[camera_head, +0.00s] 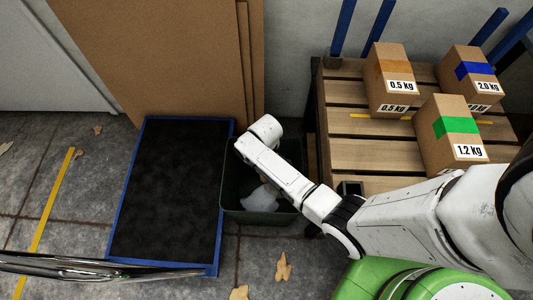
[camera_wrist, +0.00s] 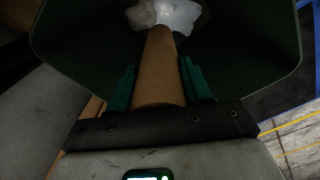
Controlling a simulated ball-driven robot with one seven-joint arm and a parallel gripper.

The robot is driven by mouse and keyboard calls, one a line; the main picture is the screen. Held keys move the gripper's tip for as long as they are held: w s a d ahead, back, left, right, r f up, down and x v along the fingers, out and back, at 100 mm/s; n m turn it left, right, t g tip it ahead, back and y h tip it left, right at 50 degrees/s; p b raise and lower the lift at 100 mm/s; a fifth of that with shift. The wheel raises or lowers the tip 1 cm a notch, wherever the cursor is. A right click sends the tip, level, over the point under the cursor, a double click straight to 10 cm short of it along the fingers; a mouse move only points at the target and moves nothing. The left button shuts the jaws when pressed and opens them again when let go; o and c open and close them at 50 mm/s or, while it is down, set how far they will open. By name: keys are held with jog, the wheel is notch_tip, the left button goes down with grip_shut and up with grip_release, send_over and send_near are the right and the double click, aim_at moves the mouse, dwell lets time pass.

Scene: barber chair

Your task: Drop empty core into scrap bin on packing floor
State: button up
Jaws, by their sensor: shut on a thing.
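The empty core is a brown cardboard tube (camera_wrist: 158,70), seen in the wrist view between the green fingers of my gripper (camera_wrist: 158,82). My gripper is shut on it, and its far end points down into the scrap bin. The scrap bin is a dark green open container (camera_head: 262,215) on the floor, and its rim also surrounds the tube in the wrist view (camera_wrist: 60,60). White crumpled scrap (camera_wrist: 170,14) lies in the bin beyond the tube's end. In the head view my arm reaches over the bin and hides the fingers and most of the tube.
A black mat with a blue edge (camera_head: 170,190) lies left of the bin. A slatted wooden table (camera_head: 365,155) with boxes marked by weight (camera_head: 447,130) stands to the right. Large cardboard sheets (camera_head: 150,50) lean on the wall behind. Paper scraps (camera_head: 283,267) lie on the floor.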

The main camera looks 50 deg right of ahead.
jog(key=o, duration=1.4)
notch_tip(320, 180, up, 11)
jog(key=p, duration=0.3)
jog(key=shift+p, duration=0.3)
